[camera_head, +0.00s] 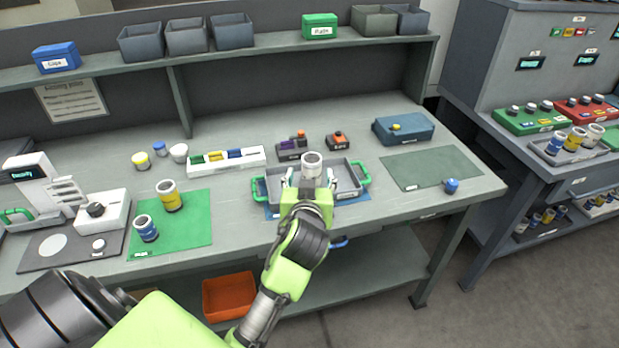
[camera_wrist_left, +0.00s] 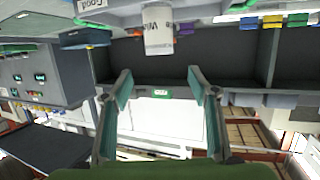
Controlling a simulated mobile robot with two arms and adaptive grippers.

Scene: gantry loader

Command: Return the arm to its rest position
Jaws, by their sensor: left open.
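My left arm comes in from the lower left, and its green left gripper (camera_head: 310,176) is over the near side of the grey tray with green handles (camera_head: 347,176). The gripper is open. A white jar with a grey top (camera_head: 312,161) stands at the tray, just beyond the fingertips in the head view. In the left wrist view the two fingers of the gripper (camera_wrist_left: 160,82) are spread wide with nothing between them. The white jar (camera_wrist_left: 159,32) shows there beyond the fingertips, apart from both. My right gripper is not in view.
Yellow (camera_head: 169,197) and blue jars (camera_head: 145,229) stand on a green mat (camera_head: 193,234) at left. A white dispenser (camera_head: 33,183) stands farther left. A blue box (camera_head: 403,129) and a dark green mat (camera_head: 430,167) lie right. A shelf (camera_head: 260,54) with bins runs behind.

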